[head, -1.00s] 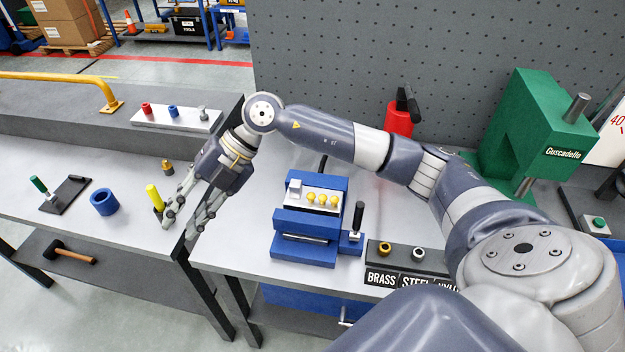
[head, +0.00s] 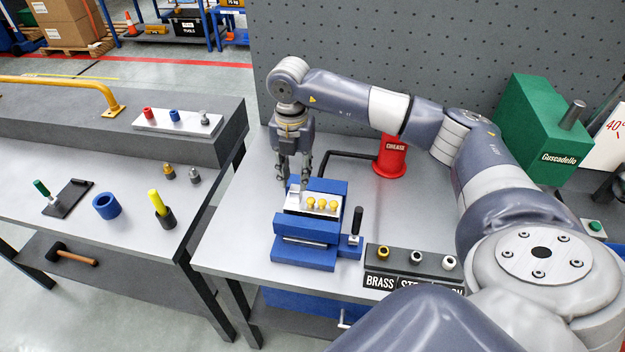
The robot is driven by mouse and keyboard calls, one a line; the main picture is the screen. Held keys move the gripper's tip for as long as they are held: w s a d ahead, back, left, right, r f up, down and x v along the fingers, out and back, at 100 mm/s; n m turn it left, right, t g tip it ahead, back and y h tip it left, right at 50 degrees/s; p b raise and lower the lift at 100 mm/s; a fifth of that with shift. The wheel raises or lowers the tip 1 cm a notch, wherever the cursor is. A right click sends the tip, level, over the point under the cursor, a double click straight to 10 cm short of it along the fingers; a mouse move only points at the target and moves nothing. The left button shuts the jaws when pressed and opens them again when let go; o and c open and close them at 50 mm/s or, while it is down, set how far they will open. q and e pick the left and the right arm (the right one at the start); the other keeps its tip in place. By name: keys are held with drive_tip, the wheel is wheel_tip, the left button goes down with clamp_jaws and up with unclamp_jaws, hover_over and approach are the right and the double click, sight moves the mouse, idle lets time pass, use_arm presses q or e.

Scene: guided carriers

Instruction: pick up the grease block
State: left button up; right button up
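A silver block (head: 326,212) with yellow-topped fittings sits in a blue vise (head: 305,254) on the right bench; it looks like the grease block. A raised pale part (head: 293,198) stands at its left end. My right gripper (head: 293,184) points down at that left end, its fingers apart with nothing seen between them. The fingertips are close to the raised part; I cannot tell whether they touch it. My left gripper is not in view.
A labelled rack (head: 408,262) holding fittings is at front right, a green press (head: 541,130) at far right. The left bench holds a blue ring (head: 106,206) and a yellow-topped black holder (head: 162,210).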

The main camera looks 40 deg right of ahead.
sight(295, 187)
drive_tip(key=shift+s+f+p, duration=0.1)
drive_tip(key=shift+f+p, duration=0.55)
wheel_tip(295, 187, down, 3)
drive_tip(key=shift+f+p, duration=0.15)
drive_tip(key=shift+p, duration=0.6)
drive_tip(key=shift+f, duration=0.35)
clamp_jaws()
drive_tip(key=shift+w+r, duration=0.1)
drive_tip(key=shift+w, duration=0.1)
